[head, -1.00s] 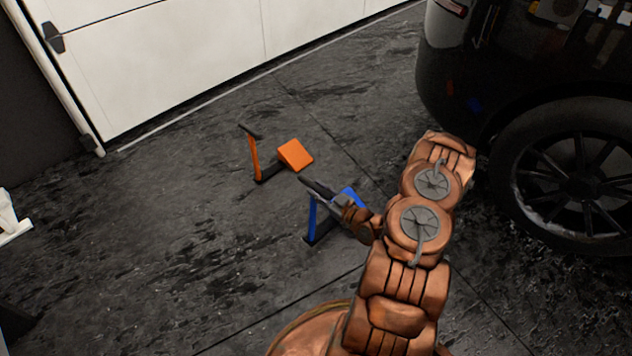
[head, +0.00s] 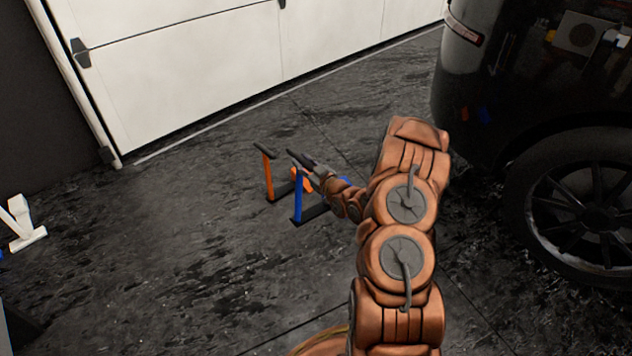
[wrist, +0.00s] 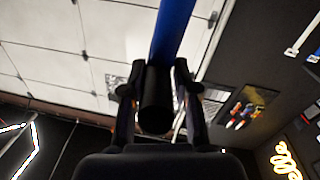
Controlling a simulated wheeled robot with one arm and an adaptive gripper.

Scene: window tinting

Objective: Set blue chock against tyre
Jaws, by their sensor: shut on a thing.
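The blue chock has an upright blue post (head: 298,200) with a black grip on top, a dark base bar and a blue wedge (head: 344,183) mostly hidden behind my arm. My gripper (head: 303,162) is shut on the black grip. In the wrist view the blue post (wrist: 172,30) runs up from the black grip (wrist: 156,100) between my fingers (wrist: 160,95). I cannot tell whether its base touches the floor. The tyre (head: 520,205) of the dark car stands at the right, well apart from the chock.
An orange chock (head: 268,178) stands just left of and behind the blue one, partly hidden by it. A white garage door (head: 220,60) lies behind. A white stand (head: 20,225) is at the left edge. The floor at centre left is clear.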

